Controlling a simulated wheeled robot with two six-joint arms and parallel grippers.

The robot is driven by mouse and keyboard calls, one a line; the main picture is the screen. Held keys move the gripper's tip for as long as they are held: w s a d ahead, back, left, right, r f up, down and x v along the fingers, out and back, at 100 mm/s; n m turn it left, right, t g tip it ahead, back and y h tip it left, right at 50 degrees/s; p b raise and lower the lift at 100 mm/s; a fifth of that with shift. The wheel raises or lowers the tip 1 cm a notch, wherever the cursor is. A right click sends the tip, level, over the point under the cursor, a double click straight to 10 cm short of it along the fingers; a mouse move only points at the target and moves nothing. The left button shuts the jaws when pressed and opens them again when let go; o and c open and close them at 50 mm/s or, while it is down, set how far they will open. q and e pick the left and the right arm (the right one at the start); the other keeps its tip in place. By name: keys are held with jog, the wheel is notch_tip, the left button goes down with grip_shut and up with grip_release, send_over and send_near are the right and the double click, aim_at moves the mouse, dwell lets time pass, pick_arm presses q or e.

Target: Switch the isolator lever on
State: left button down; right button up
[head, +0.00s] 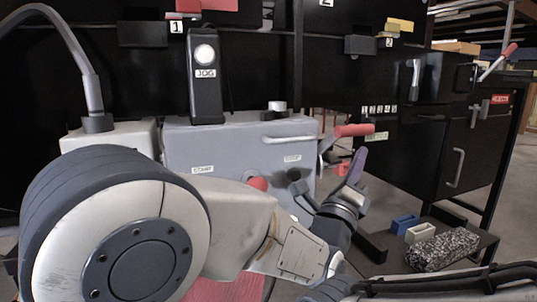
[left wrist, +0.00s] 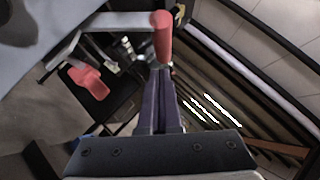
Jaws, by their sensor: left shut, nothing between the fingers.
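The lever with a red handle (head: 352,130) sticks out from the right side of the grey cabinet, on a pale metal arm. I take it for the isolator lever. In the left wrist view its red grip (left wrist: 162,38) is just beyond my fingertips. My left gripper (head: 357,160) is shut and empty, pointing up just below the handle. The closed fingers (left wrist: 160,80) also show in the left wrist view. I cannot tell whether they touch the grip. My right gripper is not in view.
The grey cabinet (head: 230,145) carries a JOG box (head: 206,85) on top. A smaller red part (left wrist: 88,82) sits left of the lever in the left wrist view. Blue (head: 404,223) and white (head: 420,232) bins and a speckled block (head: 443,249) lie at the lower right. Another red-handled lever (head: 508,52) is farther right.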

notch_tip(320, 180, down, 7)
jog(key=b, duration=0.6)
pick_arm(q)
jog(key=s+a+f+m+g+h, duration=0.1)
jog(key=s+a+f+m+h, duration=0.2)
jog(key=f, duration=0.5)
jog(key=s+a+f+m+g+h, duration=0.1)
jog(key=s+a+f+m+h, duration=0.15)
jog(key=s+f, duration=0.45)
jog(key=w+r+n+g+y+p, duration=0.4)
jog(key=r+n+g+y+p, duration=0.55)
jog(key=p, duration=1.35)
jog(key=s+a+r+n+g+y+p, duration=0.4)
jog(key=s+a+r+n+p, duration=0.4)
jog(key=s+a+n+p, duration=0.1)
jog(key=s+a+r+n+g+y+p, duration=0.3)
jog(key=s+a+r+n+g+p, duration=0.1)
jog(key=s+a+r+n+p, duration=0.5)
jog(key=s+n+p, duration=0.2)
jog(key=s+p, duration=0.2)
jog(key=p, duration=0.2)
jog(key=shift+s+y+p, duration=0.3)
jog(key=shift+y+p, duration=0.05)
jog(key=shift+y, duration=0.05)
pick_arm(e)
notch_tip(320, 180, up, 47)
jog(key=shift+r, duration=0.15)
pick_arm(q)
jog(key=shift+r, duration=0.1)
